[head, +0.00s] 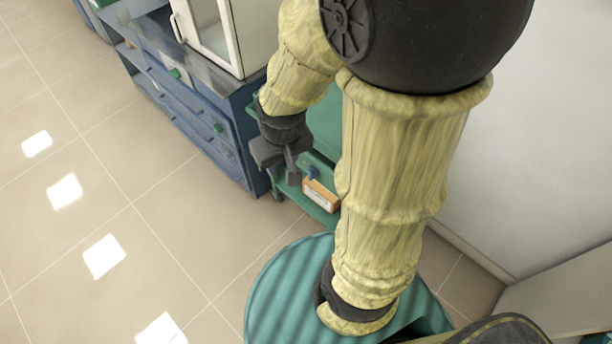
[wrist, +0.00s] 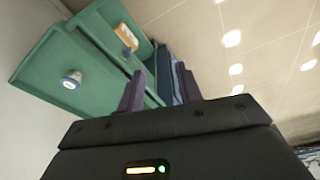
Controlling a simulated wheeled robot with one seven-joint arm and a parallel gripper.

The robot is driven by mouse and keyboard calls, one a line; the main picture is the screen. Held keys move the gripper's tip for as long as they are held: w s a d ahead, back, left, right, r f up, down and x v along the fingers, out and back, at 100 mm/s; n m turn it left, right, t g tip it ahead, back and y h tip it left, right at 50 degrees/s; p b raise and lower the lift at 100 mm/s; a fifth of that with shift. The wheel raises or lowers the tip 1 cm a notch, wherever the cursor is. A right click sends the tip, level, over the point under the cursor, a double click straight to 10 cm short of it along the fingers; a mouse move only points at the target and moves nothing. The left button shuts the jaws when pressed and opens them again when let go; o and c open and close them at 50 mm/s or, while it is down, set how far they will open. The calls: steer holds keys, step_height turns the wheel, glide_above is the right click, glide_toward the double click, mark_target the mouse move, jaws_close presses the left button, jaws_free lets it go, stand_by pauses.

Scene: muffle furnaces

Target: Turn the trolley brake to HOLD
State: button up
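The green trolley (head: 318,158) stands behind my arm in the head view, largely hidden by it. The wrist view shows its green surfaces (wrist: 45,62) at the upper left. A round blue-and-pale knob (wrist: 72,79) sits on one of them; its marking is too small to read. An orange box with a white label (head: 320,196) is on the trolley's near end, with a small blue part (head: 314,172) beside it. The box also shows in the wrist view (wrist: 124,36). My gripper (head: 280,170) is open and empty, its fingers (wrist: 160,78) apart, with the knob off to their left.
A blue drawer bench (head: 200,120) with green handles stands left of the trolley, carrying a white glass-fronted cabinet (head: 215,35). A white wall (head: 535,130) is on the right. The tiled floor (head: 130,240) at the left is clear.

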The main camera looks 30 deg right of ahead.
mark_target(310, 173)
step_height(310, 173, down, 26)
steer(key=w+d+n+g+h+b, duration=0.25)
steer(key=n+g+h+b, duration=0.25)
steer(key=n+h+b, duration=0.65)
steer(key=w+a+f+n+t+h+b, duration=0.1)
steer(key=w+f+n+t+h+b, duration=0.1)
steer(key=w+f+n+t+b, duration=0.2)
steer(key=w+a+f+n+t+h+b, duration=0.2)
steer(key=w+f+n+t+b, duration=0.3)
steer(key=f+b, duration=0.3)
step_height(310, 173, down, 4)
steer(key=shift+w+a+r+n+h, duration=0.2)
steer(key=shift+w+a+n+h, duration=0.1)
steer(key=shift+w+n+h, duration=0.3)
steer(key=b+x, duration=0.2)
steer(key=x, duration=1.5)
steer(key=shift+s+d, duration=0.1)
steer(key=shift+d, duration=0.15)
